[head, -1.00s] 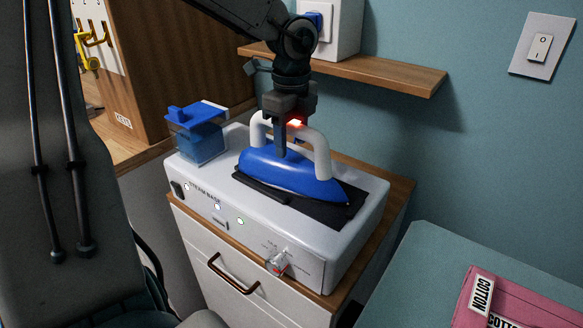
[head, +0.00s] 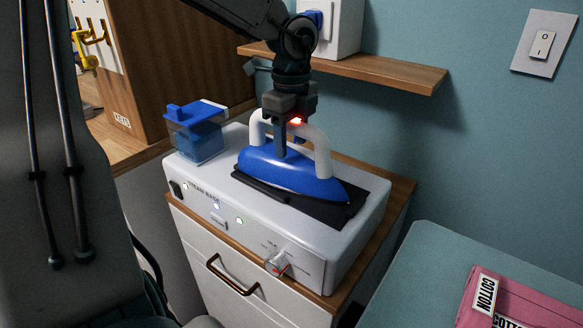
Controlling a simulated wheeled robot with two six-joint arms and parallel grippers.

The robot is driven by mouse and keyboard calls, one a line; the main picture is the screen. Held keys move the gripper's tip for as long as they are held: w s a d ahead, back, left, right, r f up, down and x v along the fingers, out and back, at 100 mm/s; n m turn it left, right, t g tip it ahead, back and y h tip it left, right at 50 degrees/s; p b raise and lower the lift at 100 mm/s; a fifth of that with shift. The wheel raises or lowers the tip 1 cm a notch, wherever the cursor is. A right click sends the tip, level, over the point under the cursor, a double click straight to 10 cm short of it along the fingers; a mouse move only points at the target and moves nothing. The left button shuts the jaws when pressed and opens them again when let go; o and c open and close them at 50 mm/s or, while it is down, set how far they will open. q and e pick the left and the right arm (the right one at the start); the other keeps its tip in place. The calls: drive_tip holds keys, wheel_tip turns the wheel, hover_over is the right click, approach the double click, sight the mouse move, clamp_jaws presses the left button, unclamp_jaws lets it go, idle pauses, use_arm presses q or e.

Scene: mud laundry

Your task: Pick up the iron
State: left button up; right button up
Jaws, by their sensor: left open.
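The iron (head: 292,174) has a blue body and a white arched handle (head: 320,150). It lies flat on a black pad (head: 345,205) on top of the white steam base (head: 230,205). My left gripper (head: 281,140) comes down from above, at the iron's handle. One dark finger reaches down in front of the handle, close to the blue body; the other finger is hidden. The jaws are open around or beside the handle bar; I cannot tell if they touch it. My right gripper is not in view.
A blue water tank (head: 198,142) stands at the back left of the base. A wooden shelf (head: 380,72) with a white box (head: 341,30) hangs behind. The cabinet (head: 225,262) carries the base. An ironing board (head: 425,260) with pink cloth (head: 480,312) is at the right.

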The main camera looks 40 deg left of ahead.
use_arm(q)
clamp_jaws()
drive_tip(key=shift+w+a+r, duration=0.1)
idle(0.3)
